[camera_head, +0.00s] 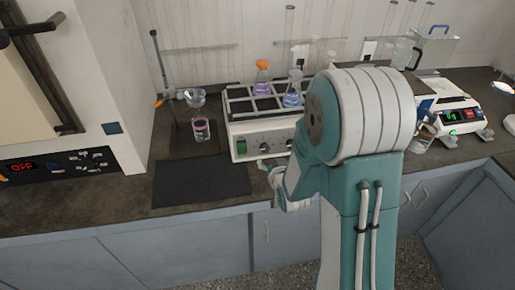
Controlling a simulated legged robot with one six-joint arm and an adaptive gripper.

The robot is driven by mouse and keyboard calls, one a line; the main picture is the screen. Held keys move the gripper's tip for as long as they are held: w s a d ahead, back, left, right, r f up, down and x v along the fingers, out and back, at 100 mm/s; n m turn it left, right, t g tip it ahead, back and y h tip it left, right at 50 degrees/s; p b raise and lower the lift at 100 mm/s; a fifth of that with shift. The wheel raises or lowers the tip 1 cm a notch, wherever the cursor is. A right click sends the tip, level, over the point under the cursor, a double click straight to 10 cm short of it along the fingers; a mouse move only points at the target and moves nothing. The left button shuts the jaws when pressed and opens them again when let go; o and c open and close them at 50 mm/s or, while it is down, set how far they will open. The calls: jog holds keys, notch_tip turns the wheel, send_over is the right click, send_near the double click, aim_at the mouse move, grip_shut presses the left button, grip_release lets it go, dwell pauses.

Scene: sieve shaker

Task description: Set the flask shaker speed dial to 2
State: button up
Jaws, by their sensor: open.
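The flask shaker (252,127) is a white box on the dark counter, with a black divided tray on top holding flasks. Its front panel has a green switch (241,147) at the left and dark dials, one of them (264,148) near the panel's middle. Another dial (290,143) sits to its right, close to my arm. The dial markings are too small to read. My gripper (268,171) is just in front of and below the panel, partly hidden by my arm. It is open and appears apart from the dials. My arm hides the shaker's right end.
A dark mat (202,181) lies on the counter left of my gripper. A beaker with pink liquid (201,129) stands behind it, beside a stand. A purple flask (262,85) and a blue flask (293,94) stand in the tray. A balance (456,117) is at right.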

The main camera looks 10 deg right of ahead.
aim_at(265, 149)
jog(key=w, duration=0.1)
jog(key=w+d+f, duration=0.1)
jog(key=w, duration=0.2)
jog(key=shift+d+f, duration=0.2)
jog(key=shift+f, duration=0.15)
jog(key=x, duration=0.3)
jog(key=a+x, duration=0.1)
jog(key=x, duration=0.2)
jog(key=shift+w+a, duration=0.1)
jog(key=shift+a, duration=0.05)
jog(key=shift+w, duration=0.15)
jog(key=shift+d, duration=0.4)
jog(key=c, duration=1.1)
jog(key=shift+a, duration=0.2)
grip_shut()
